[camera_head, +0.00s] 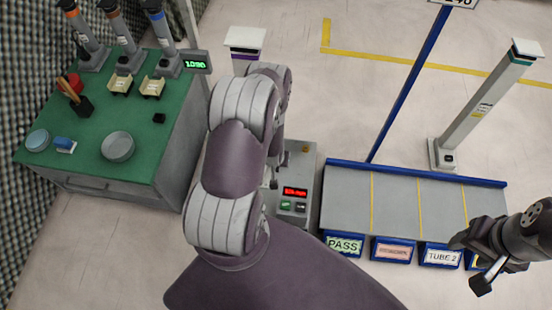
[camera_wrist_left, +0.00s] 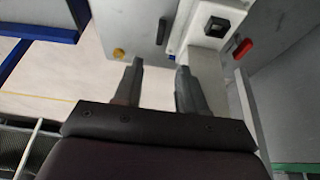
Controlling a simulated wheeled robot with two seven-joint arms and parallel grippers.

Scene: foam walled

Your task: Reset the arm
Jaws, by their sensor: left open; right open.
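My left arm rises in the middle of the head view, and its links hide most of what is behind it, including nearly all of the left gripper. In the left wrist view, my left gripper (camera_wrist_left: 157,88) shows two fingers apart with nothing between them. Beyond them is a grey and white machine with a yellow knob (camera_wrist_left: 119,53) and a red part (camera_wrist_left: 243,48). My right gripper (camera_head: 482,262) is at the right of the head view, open and empty, in front of the labelled bins.
A green-topped bench (camera_head: 95,150) at the left holds bowls, trays and dispensers. A control box (camera_head: 295,190) with a red display stands right of my left arm. A grey sorting table (camera_head: 395,200) has front labels, including PASS (camera_head: 345,244). Open floor lies behind.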

